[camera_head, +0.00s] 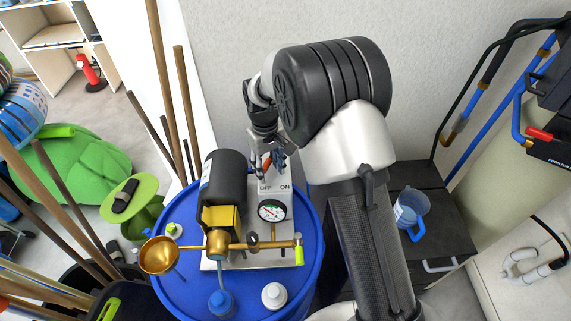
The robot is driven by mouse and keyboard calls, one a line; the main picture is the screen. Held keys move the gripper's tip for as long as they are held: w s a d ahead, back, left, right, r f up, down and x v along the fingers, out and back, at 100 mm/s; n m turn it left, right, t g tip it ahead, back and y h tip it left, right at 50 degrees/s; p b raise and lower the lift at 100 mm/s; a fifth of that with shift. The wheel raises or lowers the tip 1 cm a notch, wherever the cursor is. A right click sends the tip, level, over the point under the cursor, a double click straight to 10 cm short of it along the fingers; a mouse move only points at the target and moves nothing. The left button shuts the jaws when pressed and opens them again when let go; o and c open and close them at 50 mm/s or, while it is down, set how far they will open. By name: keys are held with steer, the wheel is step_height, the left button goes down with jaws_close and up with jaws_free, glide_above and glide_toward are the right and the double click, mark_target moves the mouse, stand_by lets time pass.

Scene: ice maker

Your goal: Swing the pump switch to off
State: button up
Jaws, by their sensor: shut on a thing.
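The pump stands on a blue barrel (179,294), with a black motor (222,178), a brass body and a round gauge (271,209). A grey switch box (276,196) with OFF on the left and ON on the right stands beside the motor. My gripper (267,165) is at the top of this box, just above the labels. Its fingers are shut around the small pump switch there. The switch is mostly hidden by the fingers, and its exact angle is too small to tell.
A brass funnel (159,256), a blue cap (221,303) and a white cap (274,295) are on the barrel top. Wooden poles (184,105) stand at the left. A blue jug (411,208) sits on a black case (446,230) at the right. A wall is behind my arm.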

mark_target(265, 163)
steer(key=o, duration=0.6)
steer(key=shift+w+a+r, duration=0.3)
steer(key=shift+w+a, duration=0.3)
steer(key=shift+a, duration=0.05)
steer(key=shift+c, duration=0.5)
steer(key=shift+r, duration=0.1)
steer(key=shift+w+r+p, duration=0.2)
steer(key=shift+r+p, duration=0.2)
steer(key=shift+r, duration=0.1)
step_height(265, 163, up, 5)
steer(key=p, duration=0.4)
steer(key=shift+w+r, duration=0.15)
steer(key=shift+r, duration=0.05)
steer(key=shift+f, duration=0.1)
